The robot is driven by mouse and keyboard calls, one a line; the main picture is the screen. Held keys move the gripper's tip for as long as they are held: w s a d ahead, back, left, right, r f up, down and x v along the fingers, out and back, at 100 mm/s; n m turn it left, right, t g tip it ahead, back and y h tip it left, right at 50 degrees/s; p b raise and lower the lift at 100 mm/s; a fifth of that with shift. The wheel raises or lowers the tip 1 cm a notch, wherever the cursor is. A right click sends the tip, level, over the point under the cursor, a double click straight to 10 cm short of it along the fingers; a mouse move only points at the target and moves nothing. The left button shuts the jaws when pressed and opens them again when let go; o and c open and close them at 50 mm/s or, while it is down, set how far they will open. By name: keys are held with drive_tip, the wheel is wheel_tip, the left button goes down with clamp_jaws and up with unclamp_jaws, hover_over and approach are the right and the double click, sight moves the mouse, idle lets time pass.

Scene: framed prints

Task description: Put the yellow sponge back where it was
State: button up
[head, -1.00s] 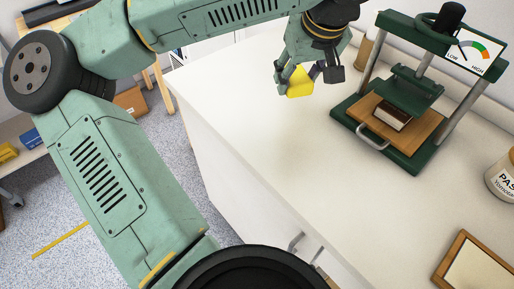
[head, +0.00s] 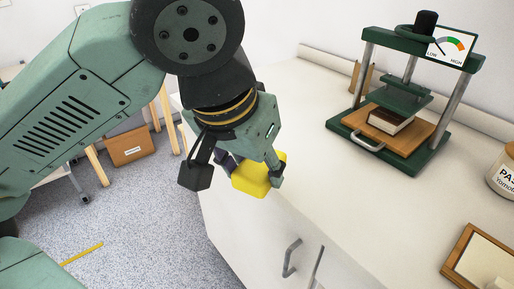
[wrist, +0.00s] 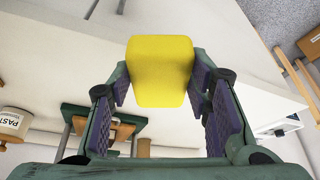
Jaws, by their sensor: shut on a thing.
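The yellow sponge (head: 254,176) is a bright block held between the fingers of my gripper (head: 245,172). In the head view it hangs in front of the white counter's left edge. In the wrist view the sponge (wrist: 161,70) sits between the two purple-padded fingers of my gripper (wrist: 162,100), with its far end sticking out past them. My gripper is shut on the sponge.
A green press (head: 400,95) with a dial stands on the white counter (head: 330,165), a brown and white block on its wooden board. A jar (head: 503,172) and a wooden-framed panel (head: 482,262) are at right. Cabinet handles (head: 291,258) face the floor.

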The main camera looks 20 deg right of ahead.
drive_tip(key=w+d+p, duration=0.1)
drive_tip(key=w+d, duration=0.1)
drive_tip(key=w, duration=0.2)
drive_tip(key=w+d+f, duration=0.1)
drive_tip(key=w+d, duration=0.1)
drive_tip(key=w, duration=0.3)
drive_tip(key=w+d+p, duration=0.1)
drive_tip(key=w+d, duration=0.1)
drive_tip(key=w, duration=0.2)
drive_tip(key=shift+w+d+f+p, duration=0.15)
drive_tip(key=shift+w+p, duration=0.15)
drive_tip(key=shift+w, duration=0.1)
drive_tip(key=shift+w+f, duration=0.15)
drive_tip(key=shift+f, duration=1.7)
drive_tip(key=shift+f, duration=0.15)
drive_tip(key=o, duration=1.1)
drive_tip(key=shift+r+p, duration=0.25)
drive_tip(key=shift+p, duration=0.1)
drive_tip(key=v, duration=1.2)
drive_tip(key=shift+b, duration=0.3)
drive_tip(key=shift+d, duration=0.1)
